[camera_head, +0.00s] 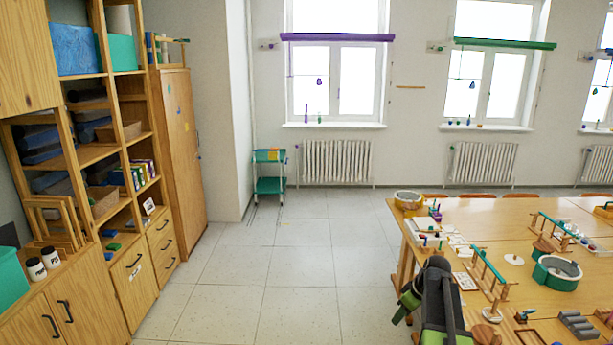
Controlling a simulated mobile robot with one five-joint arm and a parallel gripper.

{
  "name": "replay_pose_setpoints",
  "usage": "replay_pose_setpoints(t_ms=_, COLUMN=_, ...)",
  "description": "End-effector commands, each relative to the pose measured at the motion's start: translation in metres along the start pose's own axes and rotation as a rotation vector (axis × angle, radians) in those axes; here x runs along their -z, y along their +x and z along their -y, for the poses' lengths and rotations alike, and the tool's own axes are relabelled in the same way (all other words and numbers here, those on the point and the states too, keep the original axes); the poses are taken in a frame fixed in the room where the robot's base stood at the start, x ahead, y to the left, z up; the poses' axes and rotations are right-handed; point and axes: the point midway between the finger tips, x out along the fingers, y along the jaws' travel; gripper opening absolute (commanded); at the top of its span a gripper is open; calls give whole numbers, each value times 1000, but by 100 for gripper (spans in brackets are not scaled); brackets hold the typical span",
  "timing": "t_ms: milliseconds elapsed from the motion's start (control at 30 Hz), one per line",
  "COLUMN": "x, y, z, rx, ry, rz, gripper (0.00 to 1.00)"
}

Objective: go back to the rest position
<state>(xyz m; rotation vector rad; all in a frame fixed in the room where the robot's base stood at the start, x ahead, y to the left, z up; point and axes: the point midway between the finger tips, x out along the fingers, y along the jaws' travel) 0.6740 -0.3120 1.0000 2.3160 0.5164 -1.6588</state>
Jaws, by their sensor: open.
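My gripper (408,308) shows at the lower middle right, by the near left edge of the wooden table (480,212). Its green fingers are apart and I see nothing between them. My dark arm stands up beside it and hides part of the table edge. I cannot tell from this view how high the gripper is above the floor.
Wooden shelves (85,160) and a tall cabinet (180,150) line the left. A teal cart (269,172) stands at the back. The tiled floor (290,270) between is clear.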

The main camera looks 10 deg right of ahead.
Motion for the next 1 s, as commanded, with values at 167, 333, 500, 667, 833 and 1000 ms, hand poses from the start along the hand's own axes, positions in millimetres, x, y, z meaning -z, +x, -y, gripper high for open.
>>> replay_pose_setpoints(t_ms=167, x=69, y=32, z=139, rx=61, ry=-109, rz=68, gripper=42)
replay_pose_setpoints(t_ms=333, x=90, y=46, z=249, rx=79, ry=-127, rz=144, gripper=42)
replay_pose_setpoints(t_ms=500, x=67, y=44, z=334, rx=38, ry=-3, rz=246, gripper=42)
replay_pose_setpoints(t_ms=667, x=34, y=33, z=329, rx=-47, ry=272, rz=311, gripper=42)
replay_pose_setpoints(t_ms=833, x=32, y=32, z=327, rx=-77, ry=417, rz=326, gripper=42)
replay_pose_setpoints(t_ms=1000, x=32, y=32, z=326, rx=-78, ry=430, rz=324, gripper=42)
